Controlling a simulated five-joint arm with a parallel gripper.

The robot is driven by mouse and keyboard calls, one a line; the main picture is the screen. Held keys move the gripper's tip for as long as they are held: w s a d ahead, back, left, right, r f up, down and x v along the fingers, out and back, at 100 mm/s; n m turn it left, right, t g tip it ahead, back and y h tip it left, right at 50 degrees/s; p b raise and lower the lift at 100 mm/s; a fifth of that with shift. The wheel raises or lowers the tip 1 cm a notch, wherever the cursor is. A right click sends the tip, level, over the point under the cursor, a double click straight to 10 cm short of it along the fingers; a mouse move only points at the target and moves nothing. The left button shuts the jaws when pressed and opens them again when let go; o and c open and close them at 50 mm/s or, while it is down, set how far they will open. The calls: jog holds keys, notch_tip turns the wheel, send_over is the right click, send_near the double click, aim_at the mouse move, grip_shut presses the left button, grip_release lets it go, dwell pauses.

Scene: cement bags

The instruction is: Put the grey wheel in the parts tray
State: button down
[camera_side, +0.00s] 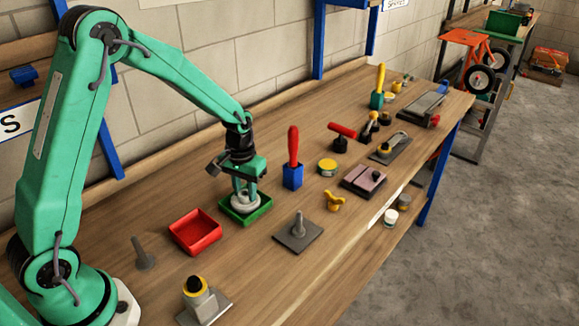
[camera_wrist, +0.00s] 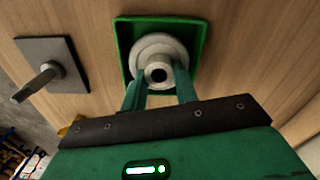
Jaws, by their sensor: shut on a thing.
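The grey wheel (camera_wrist: 158,52) is a pale round disc with a raised hub and a dark centre hole. My gripper (camera_wrist: 158,82) is shut on the wheel, its two green fingers on either side of the hub. The wheel is inside the outline of a green tray (camera_wrist: 123,33); whether it touches the tray floor I cannot tell. In the side view, the wheel (camera_side: 245,202) sits low over the green tray (camera_side: 237,220), with my gripper (camera_side: 245,188) straight above it. A red tray (camera_side: 195,232) stands just left of the green one, empty.
A grey plate with an upright peg (camera_side: 298,232) lies right of the green tray. A red-handled tool in a blue block (camera_side: 293,165) stands behind it. A grey cone-shaped piece (camera_side: 144,254) and a yellow-topped fixture (camera_side: 203,300) are nearer. Bare wood lies between them.

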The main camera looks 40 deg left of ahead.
jog(key=shift+f, duration=0.4)
dwell(0.3)
jog(key=c, duration=1)
grip_release()
jog(key=shift+r, duration=0.1)
jog(key=shift+r, duration=1.4)
jog(key=shift+r, duration=0.1)
notch_tip(320, 180, up, 4)
jog(key=shift+f, duration=0.1)
